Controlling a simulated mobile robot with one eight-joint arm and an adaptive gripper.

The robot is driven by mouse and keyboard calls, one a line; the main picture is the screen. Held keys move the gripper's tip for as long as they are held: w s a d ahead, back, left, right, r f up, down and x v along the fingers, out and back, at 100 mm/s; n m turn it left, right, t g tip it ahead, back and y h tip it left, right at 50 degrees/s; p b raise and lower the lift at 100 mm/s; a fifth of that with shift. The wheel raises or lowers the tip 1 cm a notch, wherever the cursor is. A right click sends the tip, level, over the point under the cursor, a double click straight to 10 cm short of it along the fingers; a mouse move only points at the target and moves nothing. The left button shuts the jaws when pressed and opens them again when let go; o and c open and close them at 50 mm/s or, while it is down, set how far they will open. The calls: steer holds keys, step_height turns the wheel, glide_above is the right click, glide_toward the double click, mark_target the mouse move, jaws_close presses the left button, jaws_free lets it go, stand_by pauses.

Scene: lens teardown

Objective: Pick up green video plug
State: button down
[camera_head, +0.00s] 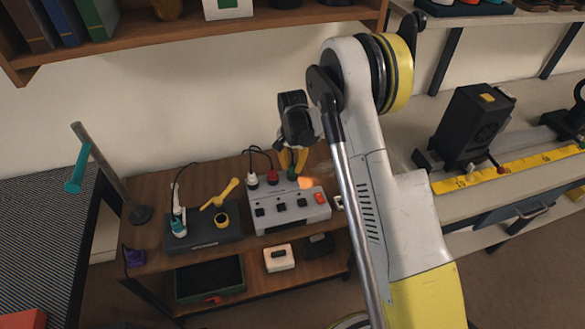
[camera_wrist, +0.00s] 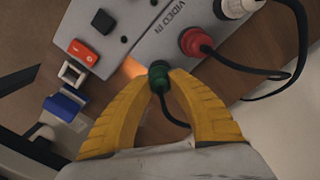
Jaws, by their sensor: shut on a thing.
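The green video plug (camera_wrist: 158,76) sits between the yellow fingertips of my gripper (camera_wrist: 163,78) in the wrist view, with a dark cord running from it. My gripper is shut on the plug at the edge of the grey box (camera_wrist: 150,14), by the words VIDEO IN. Whether the plug is still seated in the box cannot be told. In the head view my gripper (camera_head: 292,160) points down at the back of the grey box (camera_head: 262,222), and the green plug (camera_head: 292,177) shows small below the fingers.
A red plug (camera_wrist: 196,41) and a white plug (camera_wrist: 232,7) stand beside the green one, with dark cords. Orange and black switches are on the box. A blue connector (camera_wrist: 62,107) lies near my left finger. A dark device (camera_head: 185,240) with yellow parts stands left of the box.

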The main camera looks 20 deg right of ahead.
mark_target(292, 165)
step_height(292, 165, up, 5)
steer(key=shift+f+p, duration=0.15)
steer(key=shift+p, duration=1.05)
steer(key=s+d+r+p, duration=0.3)
steer(key=s+d+r, duration=0.3)
steer(key=s+d, duration=0.1)
steer(key=shift+s+d, duration=0.35)
steer(key=shift+d, duration=0.55)
steer(key=shift+w, duration=0.1)
